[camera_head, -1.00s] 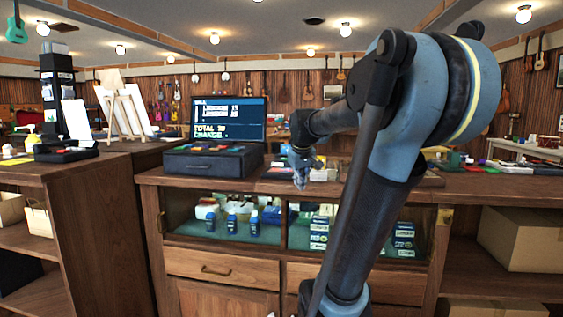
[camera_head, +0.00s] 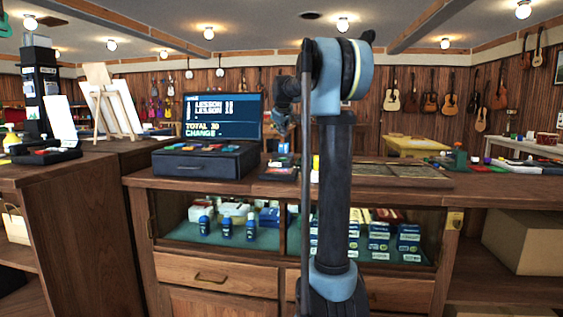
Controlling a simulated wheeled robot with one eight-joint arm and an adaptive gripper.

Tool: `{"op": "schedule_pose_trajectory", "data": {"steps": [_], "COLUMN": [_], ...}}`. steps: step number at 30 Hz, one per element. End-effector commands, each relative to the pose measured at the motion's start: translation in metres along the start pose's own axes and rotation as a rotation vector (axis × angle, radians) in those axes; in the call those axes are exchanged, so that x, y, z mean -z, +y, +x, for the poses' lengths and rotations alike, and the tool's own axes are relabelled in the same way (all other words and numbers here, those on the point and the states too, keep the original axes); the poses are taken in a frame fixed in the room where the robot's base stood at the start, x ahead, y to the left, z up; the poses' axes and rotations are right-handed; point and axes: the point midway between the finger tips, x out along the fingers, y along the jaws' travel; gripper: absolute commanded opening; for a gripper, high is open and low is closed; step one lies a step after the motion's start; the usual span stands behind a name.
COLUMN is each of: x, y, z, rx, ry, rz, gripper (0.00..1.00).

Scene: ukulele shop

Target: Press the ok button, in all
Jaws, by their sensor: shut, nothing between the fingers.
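The cash register (camera_head: 205,162) stands on the wooden counter, left of centre. Its lit screen (camera_head: 222,117) shows lesson lines, a total and change. Coloured keys (camera_head: 208,148) lie along its top, too small to read, so I cannot tell which is the ok button. A small dark keypad-like device (camera_head: 279,169) lies on the counter just right of the register. My gripper (camera_head: 281,127) is small in view, pointing down above the counter, beside the right edge of the screen. It looks shut and empty, and it is apart from the register keys.
The wooden counter (camera_head: 300,192) has a glass display case below with bottles (camera_head: 226,228) and boxes. A flat dark tray (camera_head: 390,174) lies on its right part. Left stands another counter with an easel (camera_head: 112,108) and a black rack (camera_head: 40,90).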

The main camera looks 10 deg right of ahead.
Motion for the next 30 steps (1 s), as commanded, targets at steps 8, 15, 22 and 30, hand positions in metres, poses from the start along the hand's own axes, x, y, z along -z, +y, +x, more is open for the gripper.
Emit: {"op": "schedule_pose_trajectory", "data": {"steps": [8,15,22,30], "x": [0.005,0.0,-0.014,-0.029], "y": [-0.007,-0.015,-0.029,-0.044], "z": [-0.001,0.008,0.026,0.048], "rx": [0.005,0.006,0.006,0.006], "ry": [0.004,0.005,0.005,0.005], "rz": [-0.006,-0.007,-0.007,-0.007], "gripper": [0.0,0.0,0.0,0.0]}}
